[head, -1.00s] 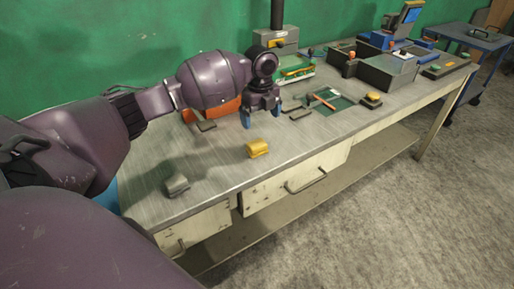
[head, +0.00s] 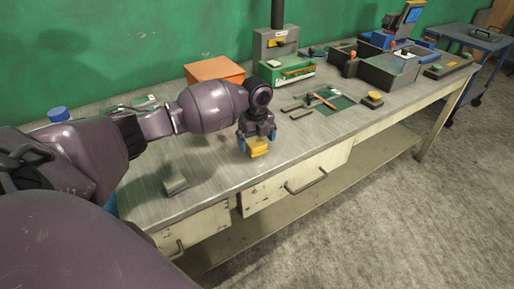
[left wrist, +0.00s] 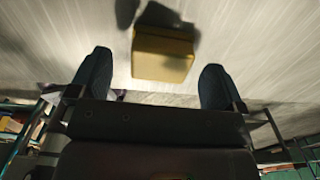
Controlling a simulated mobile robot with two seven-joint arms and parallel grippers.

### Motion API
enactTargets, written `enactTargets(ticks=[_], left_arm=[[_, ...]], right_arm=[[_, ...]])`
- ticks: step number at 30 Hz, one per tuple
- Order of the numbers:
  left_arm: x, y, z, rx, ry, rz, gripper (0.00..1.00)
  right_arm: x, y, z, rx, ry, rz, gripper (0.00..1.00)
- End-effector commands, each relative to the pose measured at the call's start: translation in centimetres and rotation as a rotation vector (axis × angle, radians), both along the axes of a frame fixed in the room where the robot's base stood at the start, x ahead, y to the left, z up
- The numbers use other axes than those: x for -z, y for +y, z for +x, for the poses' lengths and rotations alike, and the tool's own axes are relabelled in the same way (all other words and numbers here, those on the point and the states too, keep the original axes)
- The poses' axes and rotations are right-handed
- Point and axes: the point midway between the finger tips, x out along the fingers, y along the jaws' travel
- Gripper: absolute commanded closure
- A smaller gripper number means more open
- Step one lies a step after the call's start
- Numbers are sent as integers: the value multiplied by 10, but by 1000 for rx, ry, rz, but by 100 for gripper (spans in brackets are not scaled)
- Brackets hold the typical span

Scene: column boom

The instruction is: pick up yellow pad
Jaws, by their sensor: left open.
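The yellow pad (head: 257,148) sits on the grey workbench (head: 222,172) near its front edge, above the drawers. My left gripper (head: 257,146) is right over the pad in the head view, with its blue fingertips at either side of it. In the left wrist view the yellow pad (left wrist: 162,56) lies ahead of the spread fingertips (left wrist: 157,80), in line with the gap between them. The gripper is open and does not grip the pad. My right gripper is not in view.
A grey block (head: 175,184) lies left of the pad. An orange box (head: 214,70) and a grey-green machine (head: 283,58) stand at the back. A green mat (head: 334,103) with a hammer and a second yellow-topped block (head: 372,99) lie to the right.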

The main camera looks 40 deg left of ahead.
Motion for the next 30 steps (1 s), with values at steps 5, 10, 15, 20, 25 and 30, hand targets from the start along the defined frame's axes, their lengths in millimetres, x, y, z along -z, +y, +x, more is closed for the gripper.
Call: enactTargets(ticks=[5, 10, 15, 20, 25, 30], left_arm=[[19, 0, 0, 0, 0, 1, 4], [19, 0, 1, 0, -2, 1, 4], [18, 0, 1, 0, -1, 2, 24], [18, 0, 1, 0, 0, 1, 49], [18, 0, 1, 0, 0, 1, 58], [16, 0, 1, 0, -2, 1, 59]], right_arm=[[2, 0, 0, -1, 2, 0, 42], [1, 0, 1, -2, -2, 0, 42], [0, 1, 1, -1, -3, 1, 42], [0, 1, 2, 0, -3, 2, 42], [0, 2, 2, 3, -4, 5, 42], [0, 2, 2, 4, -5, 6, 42]])
